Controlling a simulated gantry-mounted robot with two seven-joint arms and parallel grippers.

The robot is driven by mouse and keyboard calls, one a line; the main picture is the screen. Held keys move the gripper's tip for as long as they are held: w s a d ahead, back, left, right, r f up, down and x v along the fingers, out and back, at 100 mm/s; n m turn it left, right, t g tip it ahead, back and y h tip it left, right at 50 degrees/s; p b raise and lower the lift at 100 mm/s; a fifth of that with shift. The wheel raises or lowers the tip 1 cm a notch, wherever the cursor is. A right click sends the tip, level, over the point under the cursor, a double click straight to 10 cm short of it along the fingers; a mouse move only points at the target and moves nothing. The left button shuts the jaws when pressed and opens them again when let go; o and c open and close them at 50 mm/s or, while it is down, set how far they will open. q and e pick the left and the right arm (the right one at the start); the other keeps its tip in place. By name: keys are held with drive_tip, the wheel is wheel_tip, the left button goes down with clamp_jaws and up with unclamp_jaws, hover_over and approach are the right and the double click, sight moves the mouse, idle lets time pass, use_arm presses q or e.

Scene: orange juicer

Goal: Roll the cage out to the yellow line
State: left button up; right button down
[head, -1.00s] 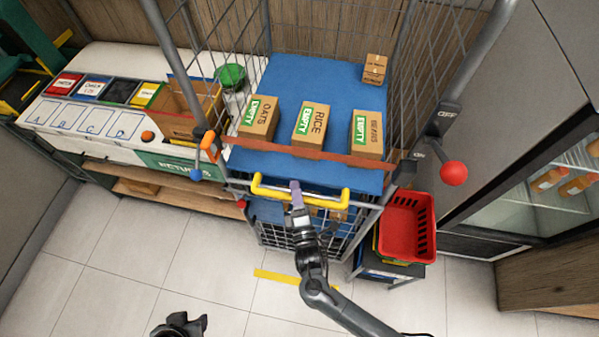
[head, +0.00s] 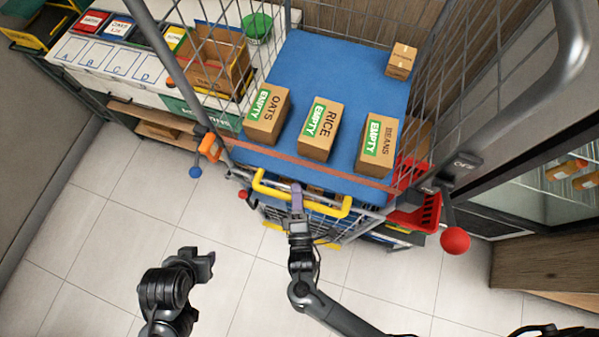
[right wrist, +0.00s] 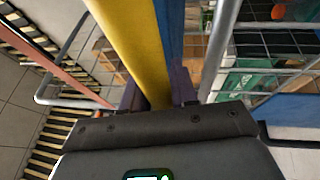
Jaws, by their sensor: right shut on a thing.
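The wire cage (head: 152,62) has a blue shelf (head: 293,60) and a yellow handle (head: 329,210) at its front. My right gripper (head: 297,200) is shut on the middle of this handle. The yellow bar (right wrist: 135,45) runs between its fingers in the right wrist view. Short pieces of the yellow line (head: 328,245) show on the floor at the cage's lower front. The cage and my right arm hide the rest. My left gripper (head: 206,264) is empty, left of the handle and apart from the cage; its finger opening is unclear.
Boxes marked oats (head: 268,115), rice (head: 320,130) and beans (head: 370,147) stand on the shelf behind a strap, with a small box (head: 401,60) farther back. A counter (head: 75,50) is at left. A red basket (head: 428,212) and fridge are at right. The front floor is clear.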

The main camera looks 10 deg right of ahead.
idle(0.4)
drive_tip(key=c, duration=1)
unclamp_jaws()
drive_tip(key=shift+o, duration=0.2)
drive_tip(key=shift+s, duration=0.2)
drive_tip(key=shift+s+a+f, duration=0.1)
drive_tip(key=shift+s+f, duration=0.05)
drive_tip(key=shift+s, duration=0.15)
drive_tip(key=b+v, duration=0.2)
drive_tip(key=v, duration=0.8)
